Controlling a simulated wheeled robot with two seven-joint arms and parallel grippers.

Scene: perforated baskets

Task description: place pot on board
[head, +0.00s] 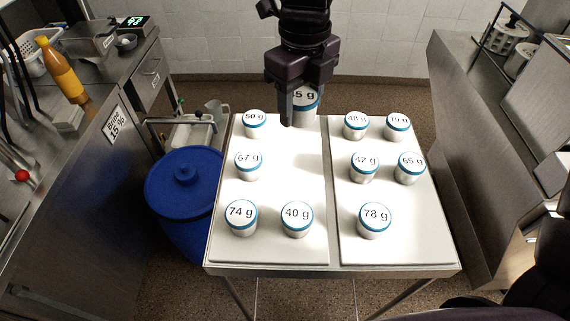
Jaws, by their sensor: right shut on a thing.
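My right gripper (289,112) reaches down from the top over the far edge of the left white board (272,190). It is shut on a pot (309,101) with a white lid and blue rim, whose label is partly covered and ends in "5 g". The gripper hides part of this pot, and I cannot tell whether it touches the board. Other pots on the left board include the 50 g pot (255,129), 67 g pot (247,171), 74 g pot (241,225) and 40 g pot (297,226). My left gripper is not in view.
The right white board (410,240) carries several pots, including the 78 g pot (374,226). The left board's middle is bare. A blue lidded barrel (180,205) stands left of the table. Steel counters flank both sides; an orange bottle (65,75) stands on the left one.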

